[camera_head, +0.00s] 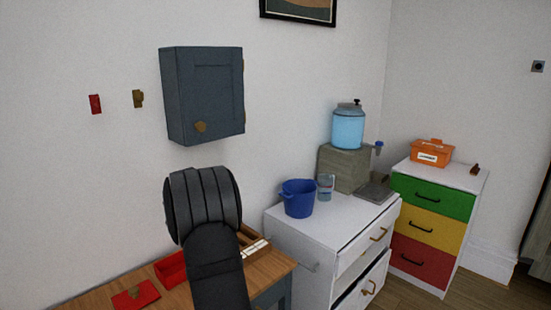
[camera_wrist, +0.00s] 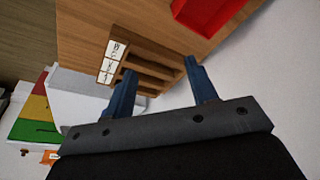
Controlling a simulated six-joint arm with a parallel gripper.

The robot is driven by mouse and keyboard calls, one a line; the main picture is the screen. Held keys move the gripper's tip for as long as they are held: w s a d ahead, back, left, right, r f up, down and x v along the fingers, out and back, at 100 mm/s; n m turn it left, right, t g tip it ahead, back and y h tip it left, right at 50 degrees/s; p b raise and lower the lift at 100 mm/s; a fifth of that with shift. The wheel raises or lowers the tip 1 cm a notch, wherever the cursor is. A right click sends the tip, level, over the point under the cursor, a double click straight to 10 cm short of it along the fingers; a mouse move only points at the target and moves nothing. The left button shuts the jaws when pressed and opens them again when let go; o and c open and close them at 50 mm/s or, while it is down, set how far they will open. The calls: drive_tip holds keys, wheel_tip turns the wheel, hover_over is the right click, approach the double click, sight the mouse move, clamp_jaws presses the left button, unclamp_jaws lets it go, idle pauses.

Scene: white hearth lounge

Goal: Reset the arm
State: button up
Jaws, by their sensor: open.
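My arm rises dark in the foreground of the head view, over the wooden table (camera_head: 272,268); its fingers are hidden there. In the wrist view my gripper (camera_wrist: 159,66) shows two blue fingers spread apart, with nothing between them. Beyond the fingers is a wooden compartment tray (camera_wrist: 150,56) with white labels (camera_wrist: 110,62) along one end. I cannot tell the exact gap between the fingers and the tray, but no contact shows.
A red box (camera_head: 171,270) and a red flat piece (camera_head: 147,294) with a brass item lie on the table. A grey wall cabinet (camera_head: 205,95) hangs above. Right are a white cabinet (camera_head: 330,220) bearing a blue bucket (camera_head: 299,200) and water dispenser (camera_head: 348,130), and coloured drawers (camera_head: 428,228).

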drive_tip(key=w+a+f, duration=0.1)
drive_tip(key=a+f, duration=0.9)
drive_tip(key=a, duration=0.1)
drive_tip(key=shift+o, duration=0.5)
